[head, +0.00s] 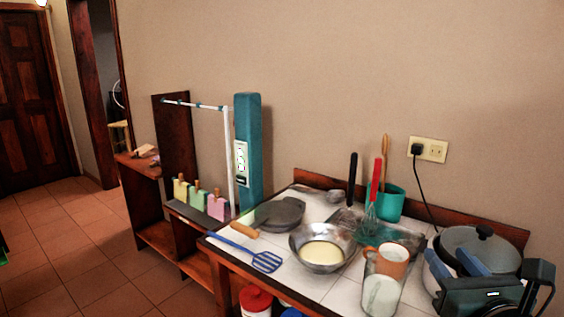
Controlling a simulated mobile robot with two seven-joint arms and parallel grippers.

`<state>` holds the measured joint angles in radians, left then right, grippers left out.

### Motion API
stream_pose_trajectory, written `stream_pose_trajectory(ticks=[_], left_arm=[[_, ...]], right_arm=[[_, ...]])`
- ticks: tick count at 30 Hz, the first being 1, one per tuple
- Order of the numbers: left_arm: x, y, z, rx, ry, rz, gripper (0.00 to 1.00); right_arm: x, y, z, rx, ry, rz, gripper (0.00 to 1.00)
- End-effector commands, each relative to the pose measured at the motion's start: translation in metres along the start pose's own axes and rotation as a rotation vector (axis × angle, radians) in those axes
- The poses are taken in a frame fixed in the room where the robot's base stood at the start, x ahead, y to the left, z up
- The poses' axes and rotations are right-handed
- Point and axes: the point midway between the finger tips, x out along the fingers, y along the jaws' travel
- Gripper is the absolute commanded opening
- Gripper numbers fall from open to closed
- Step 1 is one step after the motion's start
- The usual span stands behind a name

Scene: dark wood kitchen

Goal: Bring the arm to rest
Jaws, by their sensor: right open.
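My right gripper (456,265) is at the bottom right, its two blue fingers apart and pointing up and left. It is open, with nothing seen held between the fingers. It is in front of the grey pot (480,248) and hides part of it; I cannot tell whether they touch. My left gripper is not clearly in view. A dark sliver with a green spot at the left edge is too cut off to identify.
The white tiled counter (312,280) holds a metal bowl (322,247), a blue spatula (250,252), a dark pan (278,213), a glass jar (381,294), an orange mug (392,262) and a teal utensil holder (391,204). A cord hangs behind the pot. Open floor (70,260) lies left.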

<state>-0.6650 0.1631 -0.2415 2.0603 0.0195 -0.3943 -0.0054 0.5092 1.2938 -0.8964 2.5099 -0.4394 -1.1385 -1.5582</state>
Motion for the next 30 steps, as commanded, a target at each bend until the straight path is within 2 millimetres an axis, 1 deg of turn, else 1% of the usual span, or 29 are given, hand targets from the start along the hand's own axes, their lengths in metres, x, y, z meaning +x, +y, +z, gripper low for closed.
stream_pose_trajectory(ticks=[2,3,8,9,11,14,15,17,18,19,20,21,23,24,27,30], left_arm=[[0.000,0.000,-0.002,0.000,0.004,0.000,0.30],[0.000,0.000,-0.001,0.000,0.002,0.000,0.30],[-0.002,0.001,0.000,-0.002,-0.002,0.001,0.30],[-0.001,0.000,-0.001,-0.001,0.000,0.000,0.30],[0.000,0.000,-0.003,0.000,0.003,-0.001,0.30],[0.000,-0.001,-0.005,0.001,0.006,-0.002,0.30],[0.000,-0.001,-0.004,0.001,0.005,-0.002,0.30],[0.000,-0.001,-0.003,0.001,0.001,-0.003,0.30],[0.000,-0.001,-0.002,0.001,-0.001,-0.003,0.30],[0.000,-0.001,-0.002,0.001,-0.003,-0.003,0.30],[0.000,-0.002,-0.001,0.000,-0.005,-0.004,0.30],[0.000,-0.002,0.000,0.000,-0.007,-0.004,0.30],[0.000,-0.002,0.000,0.000,-0.009,-0.005,0.30],[0.000,-0.002,0.000,-0.001,-0.009,-0.005,0.30],[-0.001,-0.002,0.001,-0.002,-0.012,-0.006,0.30],[-0.002,-0.001,0.003,-0.004,-0.017,-0.006,0.30]], right_arm=[[0.000,0.000,0.000,0.000,0.000,0.000,0.40],[0.002,0.011,-0.018,0.103,0.048,0.026,0.40],[0.003,0.042,-0.067,0.455,0.191,0.075,0.40],[0.003,0.050,-0.081,0.554,0.231,0.079,0.40],[0.000,0.063,-0.101,0.713,0.294,0.078,0.40],[-0.009,0.084,-0.139,1.027,0.410,0.045,0.40],[-0.014,0.092,-0.156,1.176,0.461,0.017,0.40],[-0.024,0.104,-0.184,1.425,0.535,-0.048,0.40],[-0.033,0.111,-0.203,1.604,0.580,-0.109,0.40],[-0.040,0.116,-0.217,1.741,0.607,-0.162,0.40],[-0.048,0.119,-0.231,1.874,0.628,-0.221,0.40],[-0.059,0.122,-0.249,2.045,0.644,-0.307,0.40],[-0.076,0.124,-0.273,2.280,0.645,-0.439,0.40],[-0.088,0.124,-0.288,2.419,0.631,-0.528,0.40],[-0.115,0.122,-0.316,2.688,0.563,-0.719,0.40],[-0.133,0.119,-0.333,2.849,0.490,-0.843,0.40]])
